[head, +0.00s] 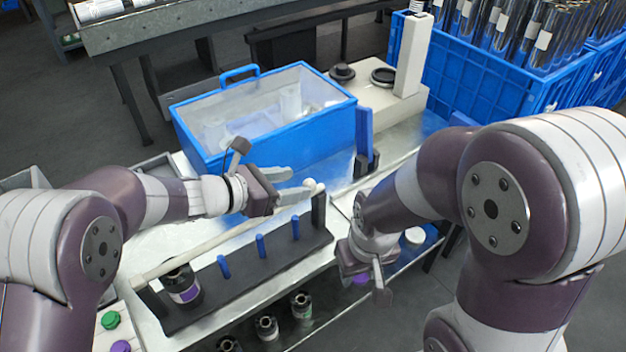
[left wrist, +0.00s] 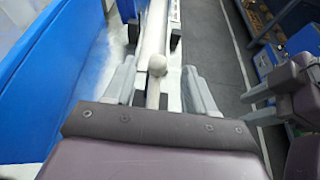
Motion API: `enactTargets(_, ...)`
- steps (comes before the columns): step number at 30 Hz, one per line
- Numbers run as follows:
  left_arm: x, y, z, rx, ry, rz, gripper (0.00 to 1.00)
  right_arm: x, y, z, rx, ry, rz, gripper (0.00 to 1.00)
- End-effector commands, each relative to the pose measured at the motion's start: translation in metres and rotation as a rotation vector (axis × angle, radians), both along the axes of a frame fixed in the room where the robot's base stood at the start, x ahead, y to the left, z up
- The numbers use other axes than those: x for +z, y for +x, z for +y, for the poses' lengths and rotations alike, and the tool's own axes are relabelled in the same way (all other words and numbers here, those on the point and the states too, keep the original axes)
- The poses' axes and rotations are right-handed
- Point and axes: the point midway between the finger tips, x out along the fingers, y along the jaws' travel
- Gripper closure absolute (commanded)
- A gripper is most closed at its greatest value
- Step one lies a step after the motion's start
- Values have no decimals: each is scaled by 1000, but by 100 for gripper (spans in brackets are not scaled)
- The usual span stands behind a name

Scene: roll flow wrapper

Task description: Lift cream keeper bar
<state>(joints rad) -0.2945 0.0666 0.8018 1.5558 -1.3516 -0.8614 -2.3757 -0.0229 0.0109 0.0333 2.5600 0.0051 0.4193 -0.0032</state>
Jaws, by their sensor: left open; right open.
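The cream keeper bar (head: 195,249) runs slantwise along the back of a dark rack (head: 270,265), with a round knob at its right end. Its left end is near a dark post at the lower left. My left gripper (head: 292,186) is open at the knob end. In the left wrist view the knob (left wrist: 157,65) and bar lie between the two spread fingers of my left gripper (left wrist: 165,85), with a gap on each side. My right gripper (head: 375,275) is right of the rack, low and apart from the bar; its fingers are partly hidden.
A blue bin with a clear lid (head: 262,125) stands just behind the bar. Blue pegs (head: 260,245) rise from the rack. A dark roll with a purple label (head: 183,285) sits at its left end. Blue crates (head: 480,85) of tubes fill the back right.

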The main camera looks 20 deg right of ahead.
Motion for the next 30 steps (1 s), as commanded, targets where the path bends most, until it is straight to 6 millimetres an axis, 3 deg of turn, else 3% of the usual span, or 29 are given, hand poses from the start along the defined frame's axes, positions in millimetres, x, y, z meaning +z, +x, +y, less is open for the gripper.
enactTargets(3,-12,8,-24,-2,1,3,45,0,0,0,0,0,0,57)
enactTargets(7,-19,15,-42,-1,0,2,45,0,0,0,0,0,0,57)
enactTargets(18,-22,18,-49,3,0,1,45,0,0,0,0,0,0,57)
enactTargets(23,-22,18,-49,3,0,1,97,0,0,0,0,0,0,57)
enactTargets(30,-20,20,-49,4,-9,-2,100,-2,0,0,0,0,0,57)
